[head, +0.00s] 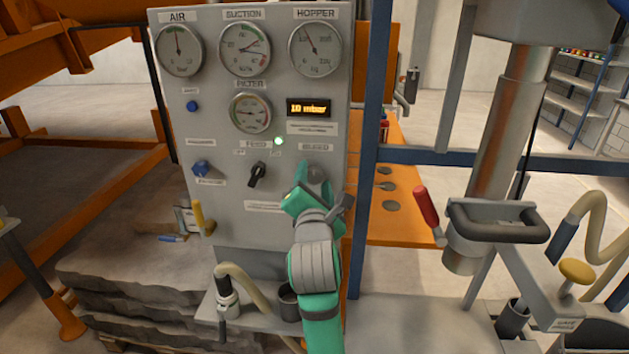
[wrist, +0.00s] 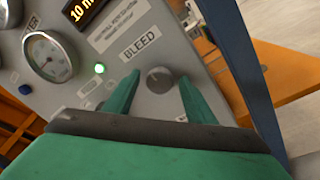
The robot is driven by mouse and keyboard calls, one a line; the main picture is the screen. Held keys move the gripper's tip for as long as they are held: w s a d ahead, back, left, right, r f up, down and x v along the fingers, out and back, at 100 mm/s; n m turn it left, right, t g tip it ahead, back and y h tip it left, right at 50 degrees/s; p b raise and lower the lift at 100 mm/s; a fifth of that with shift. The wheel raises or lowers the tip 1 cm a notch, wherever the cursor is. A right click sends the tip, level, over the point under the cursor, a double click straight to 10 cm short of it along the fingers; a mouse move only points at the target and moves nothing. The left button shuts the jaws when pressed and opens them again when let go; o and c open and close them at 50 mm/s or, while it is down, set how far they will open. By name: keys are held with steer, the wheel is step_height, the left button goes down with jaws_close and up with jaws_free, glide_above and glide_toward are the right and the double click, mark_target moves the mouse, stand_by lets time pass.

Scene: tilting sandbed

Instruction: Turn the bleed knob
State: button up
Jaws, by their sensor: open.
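The bleed knob (wrist: 160,79) is a small round grey knob on the grey control panel (head: 230,195), just below the BLEED label in the wrist view. In the head view the knob (head: 317,173) shows at the tip of my gripper and is partly covered. My green gripper (wrist: 157,85) is open, with one finger on each side of the knob. I cannot tell whether either finger touches it. Nothing else is between the fingers.
A black FEED knob (head: 257,175) sits left of the bleed knob, with a lit green lamp (head: 279,141) above. A display (head: 309,107) reads 10 mbar. A blue post (head: 371,120) stands close to the panel's right edge. A yellow-handled lever (head: 202,218) sticks out lower left.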

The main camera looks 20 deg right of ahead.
steer(key=c, duration=1)
steer(key=shift+m, duration=0.3)
